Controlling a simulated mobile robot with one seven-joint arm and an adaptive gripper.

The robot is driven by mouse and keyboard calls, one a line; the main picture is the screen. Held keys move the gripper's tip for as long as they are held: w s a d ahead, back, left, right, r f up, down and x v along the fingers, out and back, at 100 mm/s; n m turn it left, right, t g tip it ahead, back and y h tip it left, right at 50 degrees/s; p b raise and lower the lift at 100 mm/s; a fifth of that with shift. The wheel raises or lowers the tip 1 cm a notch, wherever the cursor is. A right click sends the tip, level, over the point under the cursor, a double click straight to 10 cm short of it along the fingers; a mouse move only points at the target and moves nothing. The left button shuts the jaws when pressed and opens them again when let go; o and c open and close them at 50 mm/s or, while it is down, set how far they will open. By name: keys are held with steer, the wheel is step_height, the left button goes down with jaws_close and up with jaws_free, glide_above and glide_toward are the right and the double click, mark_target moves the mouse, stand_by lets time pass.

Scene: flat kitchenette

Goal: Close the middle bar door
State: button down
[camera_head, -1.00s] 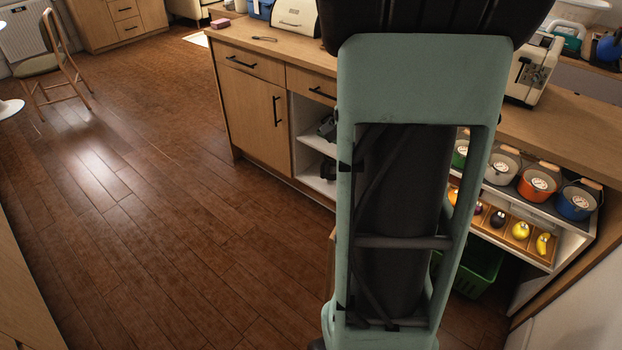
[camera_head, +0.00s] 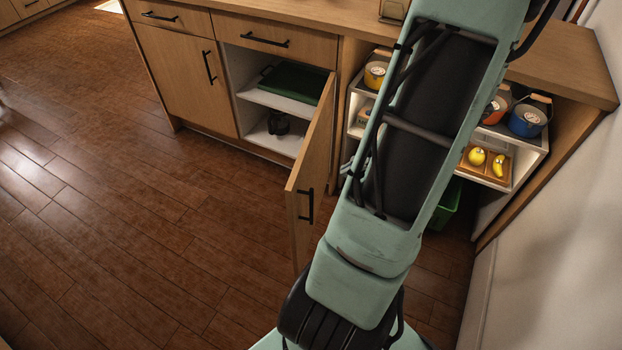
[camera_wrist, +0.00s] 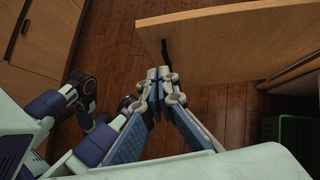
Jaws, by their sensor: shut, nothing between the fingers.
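The middle bar door (camera_head: 314,160) is a light wooden cabinet door. It stands wide open, hinged at its right side and swung out into the room. Its black bar handle (camera_head: 306,206) is on the outer face, near the free edge. In the wrist view the door (camera_wrist: 235,42) runs across the top right, with the dark handle (camera_wrist: 165,50) near its left end. My gripper (camera_wrist: 163,74) is shut and empty, with its fingertips close to the outer face by the handle. I cannot tell if they touch.
The open compartment holds a green tray (camera_head: 296,85) and a dark object (camera_head: 278,123) on white shelves. A closed door (camera_head: 184,75) is to its left. Shelves with pots (camera_head: 527,119) and fruit are at right, above a green crate (camera_head: 446,205). Floor left of the door is free.

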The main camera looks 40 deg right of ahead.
steer(key=d+m+t, duration=0.1)
steer(key=b, duration=0.4)
glide_toward(298, 182)
steer(key=x, duration=0.5)
steer(key=shift+s+d+f, duration=0.1)
steer(key=shift+s+f, duration=0.15)
steer(key=shift+f, duration=0.3)
steer(key=shift+w+a, duration=0.25)
steer(key=shift+w, duration=0.2)
steer(key=shift+w, duration=0.1)
